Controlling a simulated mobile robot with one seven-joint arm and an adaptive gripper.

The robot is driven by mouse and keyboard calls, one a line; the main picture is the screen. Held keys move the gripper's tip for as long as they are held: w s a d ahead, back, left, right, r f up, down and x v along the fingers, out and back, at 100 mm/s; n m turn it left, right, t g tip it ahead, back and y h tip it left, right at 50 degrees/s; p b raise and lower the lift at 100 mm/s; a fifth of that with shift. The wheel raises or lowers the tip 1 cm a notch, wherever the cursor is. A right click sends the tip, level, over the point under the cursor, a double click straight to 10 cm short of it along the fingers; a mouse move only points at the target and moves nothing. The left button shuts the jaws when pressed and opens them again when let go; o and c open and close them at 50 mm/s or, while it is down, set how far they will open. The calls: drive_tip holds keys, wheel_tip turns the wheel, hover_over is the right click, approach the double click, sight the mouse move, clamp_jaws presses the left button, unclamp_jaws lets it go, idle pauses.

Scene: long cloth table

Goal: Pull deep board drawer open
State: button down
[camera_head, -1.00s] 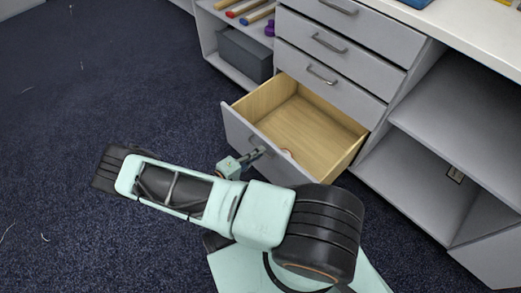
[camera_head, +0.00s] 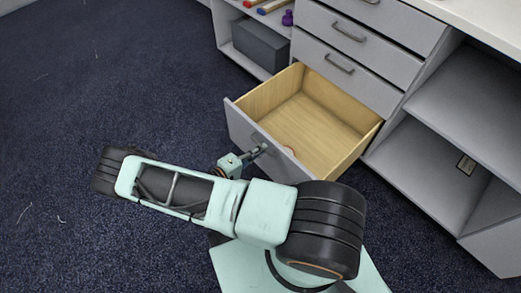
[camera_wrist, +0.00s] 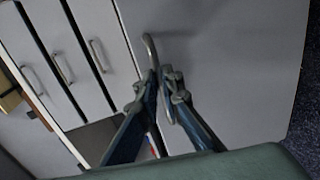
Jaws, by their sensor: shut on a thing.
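The deep drawer (camera_head: 312,122) at the bottom of the grey cabinet stands well open, showing its bare light-wood inside. Its grey front panel (camera_head: 240,122) faces my arm and also fills much of the wrist view (camera_wrist: 235,70). My gripper (camera_head: 262,149) is at this panel, reaching it from the front. In the wrist view my gripper (camera_wrist: 161,78) is shut on the drawer's curved metal handle (camera_wrist: 150,48), whose upper end shows above the fingertips.
Shut drawers with metal handles (camera_head: 340,63) sit above the open one. An open shelf (camera_head: 420,150) is on the right. A dark grey box (camera_head: 260,46) and a purple object (camera_head: 287,18) are on the left shelves. Dark carpet (camera_head: 100,80) lies clear at left.

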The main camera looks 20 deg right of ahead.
idle(0.3)
drive_tip(key=c, duration=2.1)
unclamp_jaws()
drive_tip(key=shift+r, duration=0.15)
drive_tip(key=shift+a+r, duration=0.1)
drive_tip(key=shift+r, duration=0.2)
drive_tip(key=o, duration=1.1)
wheel_tip(320, 180, up, 7)
drive_tip(key=shift+r, duration=0.8)
drive_tip(key=c, duration=0.8)
drive_tip(key=shift+r, duration=0.4)
drive_tip(key=c, duration=0.3)
drive_tip(key=shift+f, duration=0.15)
